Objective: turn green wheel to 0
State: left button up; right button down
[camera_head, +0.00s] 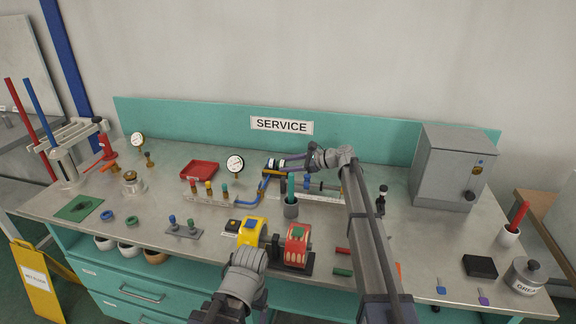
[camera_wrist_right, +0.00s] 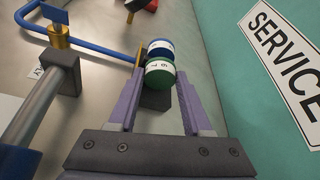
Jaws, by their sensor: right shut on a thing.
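The green wheel (camera_wrist_right: 160,75) shows in the right wrist view, with dark digits on a pale band. The digits are tilted and too small to read surely. A blue wheel (camera_wrist_right: 160,47) sits right behind it. My right gripper (camera_wrist_right: 158,92) is shut on the green wheel, one finger on each side. In the head view the right gripper (camera_head: 290,163) reaches in from the right to the dark counter unit (camera_head: 270,170), and its fingers partly hide the wheels. My left gripper (camera_head: 243,268) is low in the middle; its fingertips are not clear.
A blue pipe (camera_head: 250,203) and a gauge (camera_head: 235,164) stand left of the unit. Yellow (camera_head: 252,232) and red (camera_head: 297,246) devices sit by the front edge. A grey cabinet (camera_head: 450,165) stands at the right.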

jog(key=shift+w+m+g, duration=0.2)
jog(key=shift+m+g, duration=0.5)
jog(key=shift+m, duration=0.2)
jog(key=shift+w+d+m+g+y, duration=0.1)
jog(key=shift+m+g+y, duration=0.3)
jog(key=shift+m+g, duration=0.65)
jog(key=shift+m, duration=0.35)
jog(key=c, duration=0.6)
grip_release()
jog(key=p+v, duration=0.3)
jog(key=v, duration=0.4)
jog(key=shift+d, duration=0.4)
